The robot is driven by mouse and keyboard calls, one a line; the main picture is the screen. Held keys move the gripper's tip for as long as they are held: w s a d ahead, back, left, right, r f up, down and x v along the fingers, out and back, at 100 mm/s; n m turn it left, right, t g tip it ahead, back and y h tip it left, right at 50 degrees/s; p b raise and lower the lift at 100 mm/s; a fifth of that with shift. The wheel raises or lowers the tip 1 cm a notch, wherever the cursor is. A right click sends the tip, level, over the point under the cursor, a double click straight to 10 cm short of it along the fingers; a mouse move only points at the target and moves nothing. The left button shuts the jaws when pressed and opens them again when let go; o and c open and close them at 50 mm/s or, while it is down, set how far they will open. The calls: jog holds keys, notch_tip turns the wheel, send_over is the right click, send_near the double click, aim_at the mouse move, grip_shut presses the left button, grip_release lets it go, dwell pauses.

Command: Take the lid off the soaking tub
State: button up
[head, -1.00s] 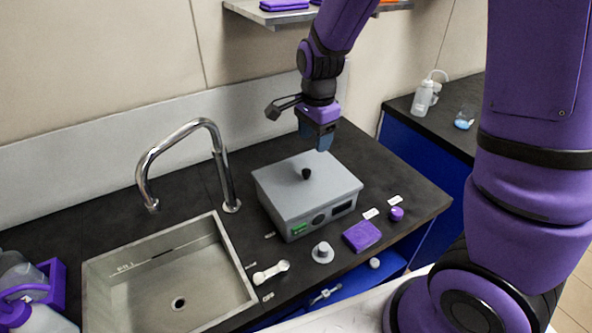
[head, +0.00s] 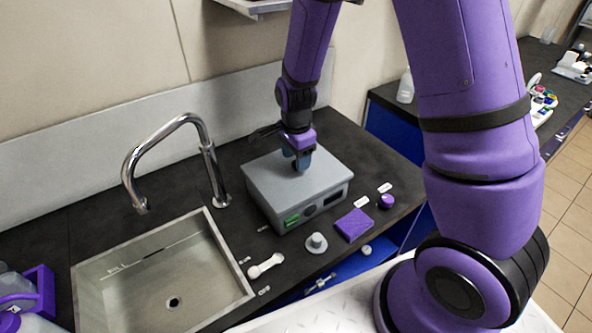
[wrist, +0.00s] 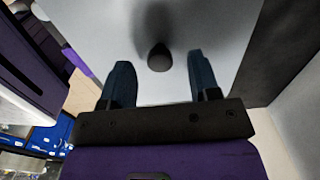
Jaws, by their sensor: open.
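The soaking tub (head: 312,212) is a grey box with a green label and a dark display on its front, on the black counter right of the sink. Its flat grey lid (head: 270,178) is on top. In the wrist view the lid (wrist: 205,25) fills the upper middle, with its black knob (wrist: 159,58) between and slightly beyond the two blue fingertips. My gripper (head: 301,163) points down over the lid's middle and hides the knob in the head view. In the wrist view my gripper (wrist: 160,82) is open, with a finger on each side and neither touching the knob.
A steel sink (head: 165,275) with a curved faucet (head: 165,135) is to the left. In front of the tub are a white spoon-like item (head: 265,265), a round grey knob-shaped piece (head: 316,243), a purple sponge-like block (head: 354,225) and a small purple cap (head: 386,201). The counter behind the tub is bare.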

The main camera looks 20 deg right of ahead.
jog(key=shift+f, duration=1.15)
grip_shut()
jog(key=shift+r, duration=0.25)
